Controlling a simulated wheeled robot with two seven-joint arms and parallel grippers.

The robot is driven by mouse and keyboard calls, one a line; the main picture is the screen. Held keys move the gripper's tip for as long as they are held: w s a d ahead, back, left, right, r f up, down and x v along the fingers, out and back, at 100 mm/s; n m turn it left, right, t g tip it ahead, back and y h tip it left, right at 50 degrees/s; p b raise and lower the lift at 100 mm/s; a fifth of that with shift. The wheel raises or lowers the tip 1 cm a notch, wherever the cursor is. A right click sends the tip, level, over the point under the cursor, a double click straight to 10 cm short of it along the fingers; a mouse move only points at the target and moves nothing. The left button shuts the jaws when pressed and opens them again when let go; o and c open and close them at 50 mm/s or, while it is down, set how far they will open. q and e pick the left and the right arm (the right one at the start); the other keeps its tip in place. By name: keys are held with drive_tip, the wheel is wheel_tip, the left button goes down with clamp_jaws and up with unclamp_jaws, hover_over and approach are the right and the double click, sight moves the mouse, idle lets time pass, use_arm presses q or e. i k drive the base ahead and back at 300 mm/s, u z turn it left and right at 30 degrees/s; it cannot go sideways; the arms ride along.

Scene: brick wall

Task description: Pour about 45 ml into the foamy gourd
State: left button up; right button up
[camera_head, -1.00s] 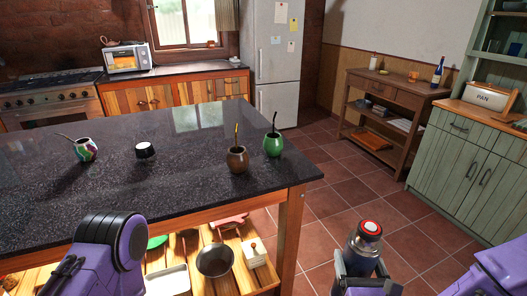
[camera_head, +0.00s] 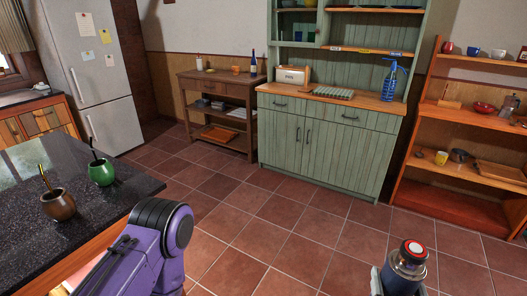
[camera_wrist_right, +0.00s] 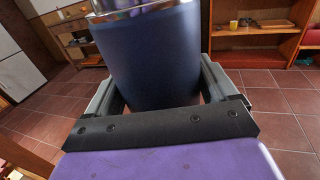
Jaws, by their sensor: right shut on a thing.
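A dark blue flask (camera_head: 408,262) with a steel neck and a red-and-white top stands upright at the lower right. My right gripper (camera_head: 396,282) is shut around its body, over the floor and away from the worktop. The flask (camera_wrist_right: 152,60) fills the middle of the right wrist view between the fingers. A brown gourd (camera_head: 58,205) and a green gourd (camera_head: 101,172), each with a straw, stand on the dark worktop (camera_head: 95,222) at the left. I cannot tell which gourd is foamy. My left arm shows at the lower left, but its gripper is out of view.
A green cupboard (camera_head: 320,150) with a blue siphon bottle (camera_head: 389,80) stands at the back. A small wooden side table (camera_head: 213,88) is left of it, and orange shelves (camera_head: 455,140) are at the right. The tiled floor (camera_head: 280,225) between is clear.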

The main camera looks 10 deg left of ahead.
sight(60, 209)
drive_tip(key=z, duration=0.2)
drive_tip(key=i, duration=1.3)
drive_tip(key=u, duration=3.65)
